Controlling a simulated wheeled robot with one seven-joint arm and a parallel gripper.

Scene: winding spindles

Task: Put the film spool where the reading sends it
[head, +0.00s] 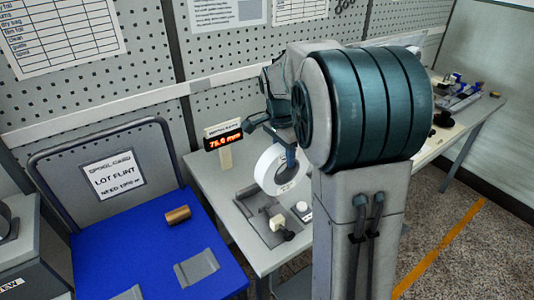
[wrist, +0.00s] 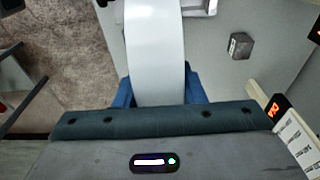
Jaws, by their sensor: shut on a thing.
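The film spool, a white ring-shaped roll (head: 268,174), hangs upright in my gripper (head: 288,158), in front of the bench's readout. In the wrist view its pale band (wrist: 154,45) runs between the blue fingers of my gripper (wrist: 160,88), which are shut on it. The orange readout (head: 225,141) on a short post seems to show 75.0 mm; its last digit is hard to read. A card (head: 114,176) behind the blue tray reads "LOT FLINT" with a "NEED" line too small to read surely. My arm hides part of the bench.
A grey bench (head: 226,190) carries a fixture (head: 272,222) below the spool. The blue tray (head: 130,245) at left holds a copper-coloured roll (head: 177,215) and grey cradles (head: 197,268). A grey box (head: 28,245) stands far left. A perforated wall closes the back.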

